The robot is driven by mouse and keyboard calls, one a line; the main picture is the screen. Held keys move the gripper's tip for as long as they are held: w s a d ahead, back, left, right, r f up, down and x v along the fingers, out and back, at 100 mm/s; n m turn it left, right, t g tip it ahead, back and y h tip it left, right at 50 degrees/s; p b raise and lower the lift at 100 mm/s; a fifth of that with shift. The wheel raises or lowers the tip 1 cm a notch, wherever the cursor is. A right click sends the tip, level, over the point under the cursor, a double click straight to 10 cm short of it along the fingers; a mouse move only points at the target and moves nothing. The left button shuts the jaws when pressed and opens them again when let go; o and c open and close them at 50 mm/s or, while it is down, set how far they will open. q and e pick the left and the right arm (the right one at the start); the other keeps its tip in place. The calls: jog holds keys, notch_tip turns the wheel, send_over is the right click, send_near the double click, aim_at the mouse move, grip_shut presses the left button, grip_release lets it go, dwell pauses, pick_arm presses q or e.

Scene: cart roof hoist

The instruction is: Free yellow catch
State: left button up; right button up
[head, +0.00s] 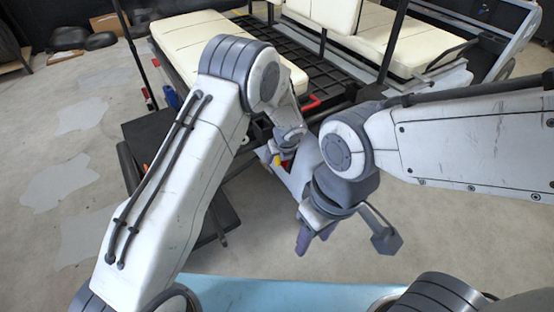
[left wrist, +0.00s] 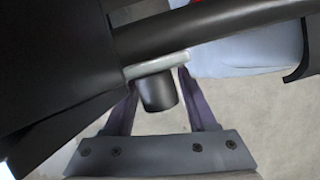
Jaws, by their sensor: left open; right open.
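A small yellow spot (head: 284,157) with red beside it shows next to my left gripper (head: 277,152) in the head view; it is too small to tell whether this is the yellow catch. No yellow shows in the left wrist view. There, my left gripper (left wrist: 158,92) is open, with its purple fingers on either side of a short black cylinder (left wrist: 157,93) under a grey plate (left wrist: 155,67). I cannot tell whether the fingers touch it. My right gripper (head: 305,240) is open and empty, pointing down over the floor to the right of the left one.
The cart has cream seats (head: 335,14), a black slatted deck (head: 335,72) and upright black posts (head: 397,35). A red handle-like part (head: 314,102) is on its near edge. A dark bar (left wrist: 210,25) crosses above the left fingers. Concrete floor (head: 445,235) is clear at right.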

pick_arm(q)
jog(key=shift+f, duration=0.2)
jog(key=shift+c, duration=0.4)
grip_shut()
jog(key=shift+a, duration=0.15)
dwell(0.9)
